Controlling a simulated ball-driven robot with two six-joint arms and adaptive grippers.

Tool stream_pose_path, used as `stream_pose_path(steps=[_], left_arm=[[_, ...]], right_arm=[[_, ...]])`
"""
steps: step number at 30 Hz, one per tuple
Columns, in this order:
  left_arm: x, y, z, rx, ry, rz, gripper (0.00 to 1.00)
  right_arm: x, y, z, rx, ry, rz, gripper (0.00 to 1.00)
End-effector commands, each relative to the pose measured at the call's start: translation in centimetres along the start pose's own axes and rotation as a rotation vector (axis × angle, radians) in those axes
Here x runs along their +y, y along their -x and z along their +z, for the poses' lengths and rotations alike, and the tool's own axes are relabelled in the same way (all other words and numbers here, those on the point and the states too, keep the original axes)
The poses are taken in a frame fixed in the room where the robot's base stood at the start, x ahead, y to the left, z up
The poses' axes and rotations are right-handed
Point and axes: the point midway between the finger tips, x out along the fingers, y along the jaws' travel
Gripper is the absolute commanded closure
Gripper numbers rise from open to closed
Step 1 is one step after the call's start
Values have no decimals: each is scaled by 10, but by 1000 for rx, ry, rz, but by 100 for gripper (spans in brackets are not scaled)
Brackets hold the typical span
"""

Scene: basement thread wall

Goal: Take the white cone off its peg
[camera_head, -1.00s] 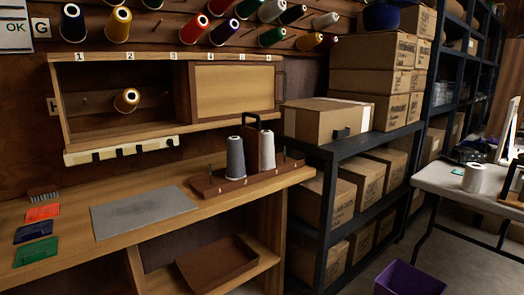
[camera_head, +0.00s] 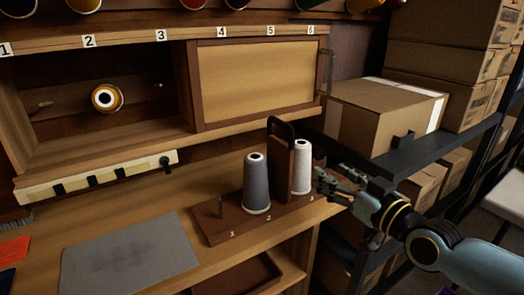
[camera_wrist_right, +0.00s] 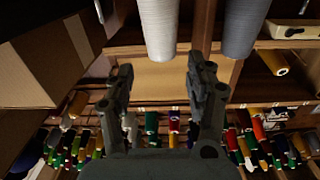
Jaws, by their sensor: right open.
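The white cone (camera_head: 302,167) stands upright on the dark wooden peg rack (camera_head: 207,222), right of the rack's upright board with a black handle. Its peg is hidden. The grey cone (camera_head: 257,184) stands on the same rack, left of the board. My right gripper (camera_head: 322,183) is open and empty, close to the right of the white cone. In the wrist view, the white cone (camera_wrist_right: 157,28) is beyond the open fingers of the gripper (camera_wrist_right: 158,72), not between them. The grey cone (camera_wrist_right: 238,28) is beside it there. My left gripper is not in view.
A grey mat (camera_head: 128,255) lies flat on the bench. A wooden cabinet (camera_head: 258,82) hangs behind the rack. A cardboard box (camera_head: 375,118) sits on the dark shelf at right.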

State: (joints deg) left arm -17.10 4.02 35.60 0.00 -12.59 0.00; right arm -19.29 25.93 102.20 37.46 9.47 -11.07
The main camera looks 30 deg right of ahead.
Motion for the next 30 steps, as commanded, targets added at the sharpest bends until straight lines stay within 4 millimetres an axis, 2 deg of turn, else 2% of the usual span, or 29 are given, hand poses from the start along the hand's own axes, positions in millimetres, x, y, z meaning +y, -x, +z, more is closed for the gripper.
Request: stream_pose_path(steps=[1, 3, 5, 13, 19, 27, 30], left_arm=[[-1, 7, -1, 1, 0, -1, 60], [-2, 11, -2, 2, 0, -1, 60], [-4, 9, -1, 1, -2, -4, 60], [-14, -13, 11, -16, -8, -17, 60], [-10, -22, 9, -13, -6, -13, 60], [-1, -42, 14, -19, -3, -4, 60], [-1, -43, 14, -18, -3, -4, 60]], right_arm=[[-2, 0, -17, 13, 10, -14, 45], [0, -2, -25, 15, 26, -22, 45], [1, -6, -25, 13, 30, -23, 45], [1, -48, -20, 12, 29, -21, 45], [1, -66, -20, 12, 29, -21, 45], [2, -104, -19, 11, 27, -21, 45], [1, -109, -20, 10, 29, -22, 45]])
